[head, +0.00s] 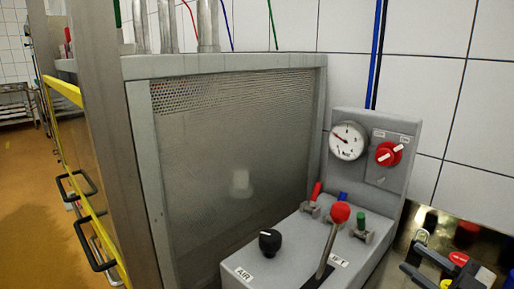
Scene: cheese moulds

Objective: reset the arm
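My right gripper (411,256) shows at the bottom right corner, cut off by the frame edge. Its two dark fingers point left and stand apart, with nothing seen held between them. It is to the right of a grey control console (248,262). My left gripper is not in view.
The console carries a red-knobbed lever (340,212), a black knob (270,242), small coloured valves, a gauge (348,141) and a red switch (388,154). A grey metal cabinet (235,170) stands behind it. A yellow-edged frame with black handles is at left, over open orange floor (30,190).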

